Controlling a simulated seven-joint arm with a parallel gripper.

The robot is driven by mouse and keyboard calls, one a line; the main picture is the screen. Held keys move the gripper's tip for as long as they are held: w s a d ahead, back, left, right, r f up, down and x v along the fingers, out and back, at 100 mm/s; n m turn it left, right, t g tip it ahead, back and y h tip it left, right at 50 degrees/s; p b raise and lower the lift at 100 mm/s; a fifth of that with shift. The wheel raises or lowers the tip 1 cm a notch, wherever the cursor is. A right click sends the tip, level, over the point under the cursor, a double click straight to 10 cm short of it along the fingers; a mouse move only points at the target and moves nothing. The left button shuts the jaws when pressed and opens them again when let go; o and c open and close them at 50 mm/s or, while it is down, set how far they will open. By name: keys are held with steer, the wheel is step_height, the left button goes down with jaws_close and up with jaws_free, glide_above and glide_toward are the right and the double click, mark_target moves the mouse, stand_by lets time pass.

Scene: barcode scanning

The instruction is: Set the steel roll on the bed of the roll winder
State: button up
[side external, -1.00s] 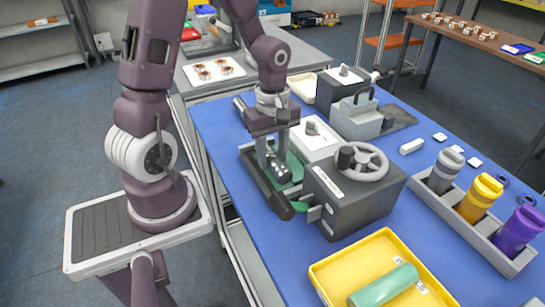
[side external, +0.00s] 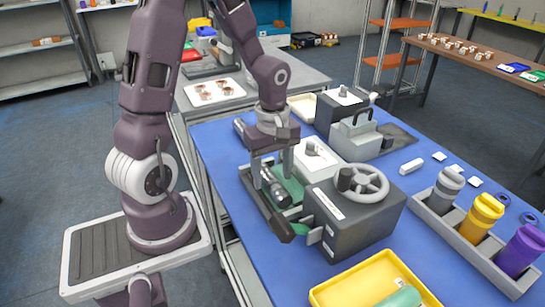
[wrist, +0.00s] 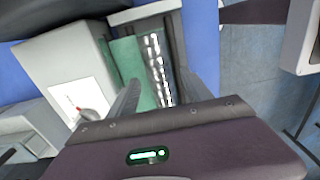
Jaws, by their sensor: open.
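The roll winder (side external: 352,222) is a dark grey box with a handwheel on the blue table. Its bed, with a green surface (side external: 293,188) and dark rails, extends to the left of the box. The shiny steel roll (side external: 272,188) lies low on the bed, and it also shows in the wrist view (wrist: 155,68) beside a green strip. My gripper (side external: 272,172) is over the bed with its fingers spread on either side of the roll. The fingers look apart from it. The roll's underside is hidden.
A yellow tray (side external: 335,296) with a green cylinder (side external: 402,297) is at the front. A grey rack (side external: 430,215) of bottles stands on the right. Further machines (side external: 355,136) and a white panel box (side external: 315,158) crowd behind the winder. Blue table is clear between winder and rack.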

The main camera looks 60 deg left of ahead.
mark_target(272, 179)
step_height(272, 179, up, 11)
steer(key=s+d+r+m+t, duration=0.5)
steer(key=s+d+r+m, duration=0.2)
steer(key=m, duration=1.1)
steer(key=s+d, duration=0.2)
steer(key=s, duration=0.2)
steer(key=shift+d+t, duration=0.3)
steer(key=shift+d, duration=0.05)
steer(key=shift+w+r, duration=0.1)
